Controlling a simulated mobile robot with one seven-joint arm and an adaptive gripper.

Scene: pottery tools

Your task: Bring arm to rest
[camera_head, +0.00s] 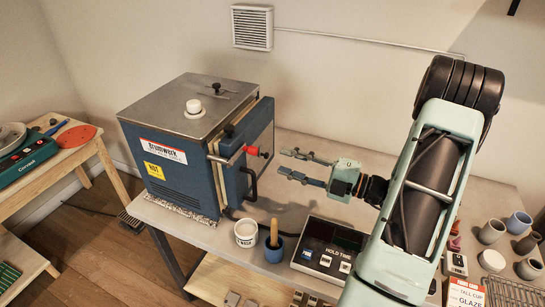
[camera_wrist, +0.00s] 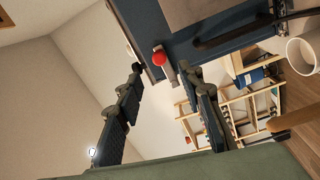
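My gripper (camera_head: 287,162) is open and empty in the head view. It is held in the air above the table, pointing left toward the blue kiln (camera_head: 180,175). Its fingertips are apart from the red knob (camera_head: 251,150) on the kiln's front and to the right of it. In the wrist view the two fingers (camera_wrist: 160,70) are spread, with the red knob (camera_wrist: 159,59) seen between them and beyond the tips. My arm is bent and reaches in from the right.
On the table (camera_head: 200,236) stand a white cup (camera_head: 246,232), a blue pot with a wooden-handled tool (camera_head: 274,246), and a control panel (camera_head: 329,245). Several small cups (camera_head: 492,231) stand at the right. A wooden side table (camera_head: 75,160) is at the left.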

